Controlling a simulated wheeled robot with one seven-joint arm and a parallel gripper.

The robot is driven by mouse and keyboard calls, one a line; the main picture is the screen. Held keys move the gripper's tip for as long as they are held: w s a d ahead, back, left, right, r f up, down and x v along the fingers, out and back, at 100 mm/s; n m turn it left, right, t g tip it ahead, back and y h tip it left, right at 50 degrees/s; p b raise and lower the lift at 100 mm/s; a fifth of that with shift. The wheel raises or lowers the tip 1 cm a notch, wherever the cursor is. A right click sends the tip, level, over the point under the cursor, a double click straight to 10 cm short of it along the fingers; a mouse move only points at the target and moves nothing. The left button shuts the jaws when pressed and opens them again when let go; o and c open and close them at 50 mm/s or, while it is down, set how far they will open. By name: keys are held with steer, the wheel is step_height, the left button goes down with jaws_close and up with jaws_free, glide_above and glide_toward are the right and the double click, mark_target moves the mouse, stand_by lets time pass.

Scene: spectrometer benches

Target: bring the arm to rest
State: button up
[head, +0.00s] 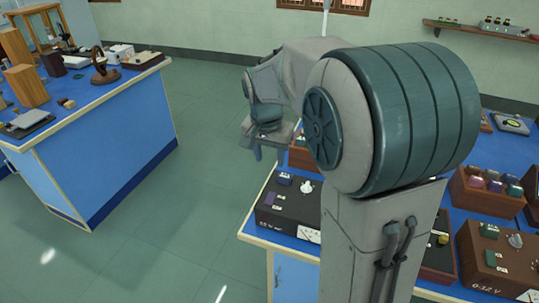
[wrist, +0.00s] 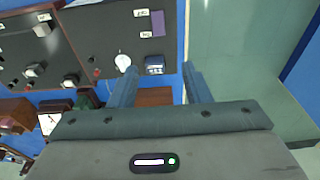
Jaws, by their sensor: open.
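My gripper (head: 265,147) hangs over the near left part of the right-hand bench in the head view, beyond my large arm joint. In the wrist view my gripper (wrist: 160,80) shows two blue-grey fingers set well apart, with nothing between them. It is open and empty. Below the fingers lie the edge of a black-topped instrument box (wrist: 105,35) and the bench edge. My arm hides much of the right-hand bench in the head view.
The right-hand blue bench (head: 285,238) carries a dark box (head: 288,203), a brown meter box (head: 490,262) and a wooden tray (head: 488,200) of coloured blocks. A left bench (head: 120,130) holds wooden parts. Green floor (head: 190,170) between them is clear. A wall shelf (head: 480,30) is at upper right.

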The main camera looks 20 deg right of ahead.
steer(key=shift+s, duration=0.1)
stand_by(0.3)
steer(key=s+n+t+y, duration=0.1)
steer(key=s+n, duration=0.6)
steer(key=s, duration=1.3)
steer(key=shift+a+f+t, duration=0.2)
steer(key=shift+a+t, duration=0.05)
steer(key=shift+t, duration=0.05)
